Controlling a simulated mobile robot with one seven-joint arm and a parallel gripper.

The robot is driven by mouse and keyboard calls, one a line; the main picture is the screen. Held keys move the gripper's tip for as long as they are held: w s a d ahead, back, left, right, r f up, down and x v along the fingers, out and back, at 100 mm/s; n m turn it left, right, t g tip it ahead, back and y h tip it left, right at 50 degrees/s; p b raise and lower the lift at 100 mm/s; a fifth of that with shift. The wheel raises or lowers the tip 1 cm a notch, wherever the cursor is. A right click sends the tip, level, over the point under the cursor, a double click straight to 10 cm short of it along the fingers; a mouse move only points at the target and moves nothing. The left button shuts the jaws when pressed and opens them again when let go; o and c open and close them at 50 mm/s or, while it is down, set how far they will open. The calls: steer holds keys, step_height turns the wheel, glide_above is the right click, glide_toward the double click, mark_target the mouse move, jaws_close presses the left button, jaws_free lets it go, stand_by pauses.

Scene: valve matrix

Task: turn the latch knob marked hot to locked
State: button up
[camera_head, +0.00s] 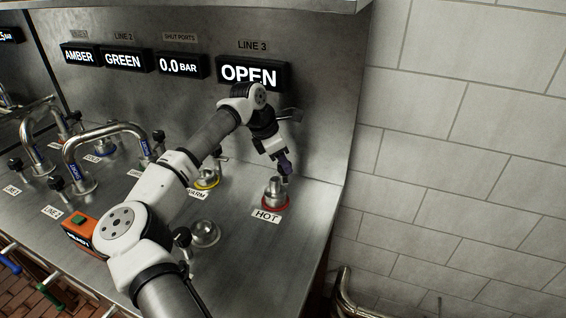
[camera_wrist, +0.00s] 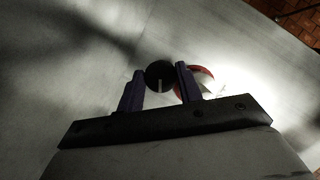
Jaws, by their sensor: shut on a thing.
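The port marked hot (camera_head: 275,190) is a metal fitting with a red ring, and its HOT label (camera_head: 266,216) lies in front of it. My gripper (camera_head: 285,167) points down just behind this fitting. In the wrist view my gripper (camera_wrist: 161,80) has its two purple fingers on either side of a round black latch knob (camera_wrist: 160,74) with a pale line on top, and is shut on it. The red-ringed fitting (camera_wrist: 205,78) is partly hidden by the right finger. In the head view the fingers hide most of the knob. The LINE 3 display (camera_head: 249,73) reads OPEN.
A yellow-ringed port (camera_head: 207,180) marked WARM and a plain fitting (camera_head: 205,234) with a black knob (camera_head: 182,237) stand to the left. Curved metal pipes (camera_head: 105,130) rise further left. The steel back panel (camera_head: 325,110) is close behind my wrist.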

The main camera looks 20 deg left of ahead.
steer(key=m+g, duration=0.1)
steer(key=m, duration=0.4)
steer(key=shift+w+g+h+p, duration=0.1)
steer(key=shift+g+h+p, duration=0.2)
steer(key=shift+g+h, duration=0.1)
stand_by(0.3)
steer(key=o, duration=1)
steer(key=shift+a, duration=0.1)
steer(key=a+r, duration=0.1)
steer(key=a, duration=0.3)
steer(key=s+a+r+b, duration=0.1)
steer(key=a+r, duration=0.1)
steer(key=a, duration=0.3)
steer(key=s+a+r+b, duration=0.1)
steer(key=a, duration=0.3)
steer(key=shift+s+a+r, duration=0.2)
steer(key=shift+a+r, duration=0.1)
steer(key=shift+r, duration=0.05)
